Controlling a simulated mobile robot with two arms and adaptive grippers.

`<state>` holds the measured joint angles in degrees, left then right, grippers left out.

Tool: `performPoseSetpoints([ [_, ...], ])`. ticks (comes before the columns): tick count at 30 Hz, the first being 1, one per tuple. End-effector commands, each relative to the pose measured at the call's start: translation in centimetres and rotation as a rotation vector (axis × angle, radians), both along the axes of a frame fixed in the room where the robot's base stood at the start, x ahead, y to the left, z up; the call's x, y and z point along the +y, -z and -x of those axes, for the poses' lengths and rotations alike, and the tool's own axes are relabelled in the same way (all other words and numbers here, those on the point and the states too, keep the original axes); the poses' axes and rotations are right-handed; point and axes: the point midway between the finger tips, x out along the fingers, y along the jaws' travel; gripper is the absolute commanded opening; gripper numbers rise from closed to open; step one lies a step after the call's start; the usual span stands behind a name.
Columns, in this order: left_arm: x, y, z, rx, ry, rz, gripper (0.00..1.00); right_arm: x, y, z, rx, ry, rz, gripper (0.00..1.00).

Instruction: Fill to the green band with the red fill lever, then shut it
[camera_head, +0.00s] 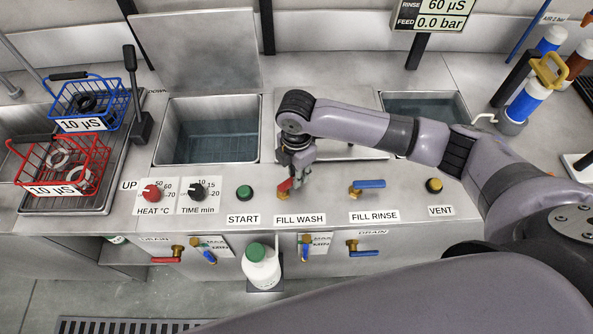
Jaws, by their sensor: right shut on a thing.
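The red fill lever (284,186) sits above the FILL WASH label on the front panel, mostly covered by my right gripper (292,178). The gripper points down and is shut on the lever's red handle. The wash tank (211,152) stands open at the left of the arm, with bluish liquid low inside. I cannot make out a green band or the level there. My left gripper is not in view.
A blue fill lever (368,184) is right of the red one, above FILL RINSE. A red drain lever (167,259) and a blue drain lever (364,252) are below. A white bottle (261,266) stands in front. Red (63,163) and blue baskets (87,101) are at the left.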

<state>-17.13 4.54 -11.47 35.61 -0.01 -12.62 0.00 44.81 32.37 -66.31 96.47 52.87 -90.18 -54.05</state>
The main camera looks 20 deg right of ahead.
Motion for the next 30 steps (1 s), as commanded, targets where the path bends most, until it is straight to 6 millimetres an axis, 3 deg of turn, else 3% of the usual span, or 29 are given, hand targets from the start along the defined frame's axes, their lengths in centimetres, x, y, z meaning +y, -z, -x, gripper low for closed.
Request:
performPoseSetpoints([
  [5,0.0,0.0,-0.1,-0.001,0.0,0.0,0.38,0.0,0.0,0.0,0.0,-0.001,0.0,0.0],
  [22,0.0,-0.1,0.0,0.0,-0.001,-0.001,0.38,0.0,-0.1,0.0,0.0,0.002,0.0,0.0],
  [30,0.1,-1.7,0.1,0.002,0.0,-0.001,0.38,0.4,-0.4,0.2,0.002,0.069,-0.003,0.0],
])
